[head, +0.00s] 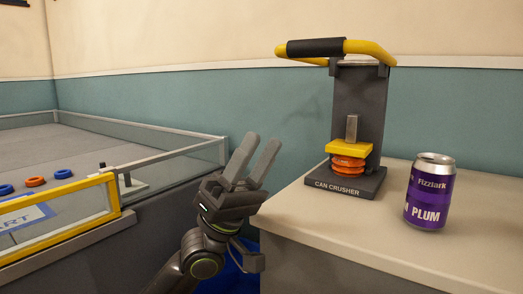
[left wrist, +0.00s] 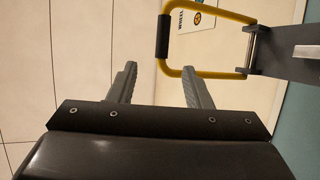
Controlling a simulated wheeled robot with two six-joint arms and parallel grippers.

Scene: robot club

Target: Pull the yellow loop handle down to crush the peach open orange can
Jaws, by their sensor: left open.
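The can crusher (head: 358,110) stands on the beige counter. Its yellow loop handle (head: 370,48) with a black grip is up at the top, sticking out to the left. The orange can (head: 347,165) is squashed into a short, ridged stack beneath the yellow press plate (head: 348,149). My left gripper (head: 262,142) is open and empty, left of the crusher and below the handle, apart from it. In the left wrist view the handle (left wrist: 215,76) shows beyond the fingertips, nearer the right finger. My right gripper is not in view.
A purple plum can (head: 430,195) stands upright on the counter (head: 330,225), right of the crusher. At left is a walled arena (head: 120,165) with blue and orange rings on its floor. A poster (left wrist: 197,15) shows behind the handle in the left wrist view.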

